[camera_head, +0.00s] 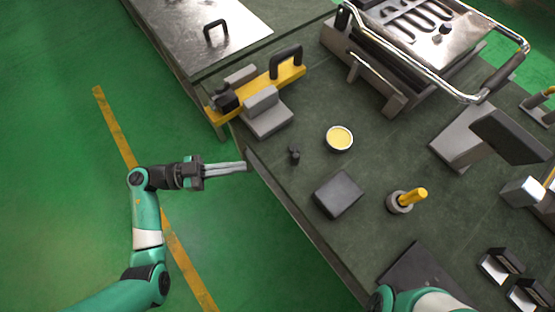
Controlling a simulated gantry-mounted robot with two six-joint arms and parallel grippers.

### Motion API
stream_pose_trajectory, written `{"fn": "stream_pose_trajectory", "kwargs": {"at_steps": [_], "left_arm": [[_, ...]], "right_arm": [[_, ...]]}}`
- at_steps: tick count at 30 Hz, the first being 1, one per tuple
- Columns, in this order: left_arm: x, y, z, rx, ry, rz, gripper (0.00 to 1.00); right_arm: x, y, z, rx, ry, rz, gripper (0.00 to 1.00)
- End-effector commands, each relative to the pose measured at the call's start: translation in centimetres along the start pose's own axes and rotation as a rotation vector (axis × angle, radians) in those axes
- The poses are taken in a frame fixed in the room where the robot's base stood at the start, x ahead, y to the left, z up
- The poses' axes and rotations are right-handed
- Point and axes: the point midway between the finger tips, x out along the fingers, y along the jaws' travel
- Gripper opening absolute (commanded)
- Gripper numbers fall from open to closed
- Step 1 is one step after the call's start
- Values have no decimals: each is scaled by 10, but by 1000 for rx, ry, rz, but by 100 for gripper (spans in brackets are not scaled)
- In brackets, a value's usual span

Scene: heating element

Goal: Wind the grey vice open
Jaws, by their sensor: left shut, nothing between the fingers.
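The grey vice (268,118) appears to be the grey block pair at the table's upper left corner. Its blocks stand on both sides of a yellow bar (289,75) with a black handle and a black knob. I cannot tell whether the jaws touch the bar. A small black upright piece (294,155) stands just below the vice; I cannot tell whether it is joined to it. My left gripper (244,166) is shut and empty, pointing right at the table's left edge, below and left of the vice. My right gripper is not in view; only part of my right arm shows at the bottom.
The dark green table (300,190) holds a round yellow-filled tin (340,138), a dark block (338,194) and a yellow peg in a grey ring (407,199). A large metal press with a chrome handle (440,80) stands at the top right. Open floor lies left.

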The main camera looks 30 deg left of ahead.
Motion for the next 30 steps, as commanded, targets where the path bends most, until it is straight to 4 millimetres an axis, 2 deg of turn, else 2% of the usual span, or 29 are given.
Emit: {"fn": "stream_pose_trajectory", "kwargs": {"at_steps": [9,15,20,30], "left_arm": [[70,2,4,5,2,6,0],[99,0,3,4,1,2,0],[107,0,1,1,1,-1,0],[107,0,-1,1,1,-2,0]], "right_arm": [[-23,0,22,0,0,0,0],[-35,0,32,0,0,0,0],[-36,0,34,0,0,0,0],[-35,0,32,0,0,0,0]]}}
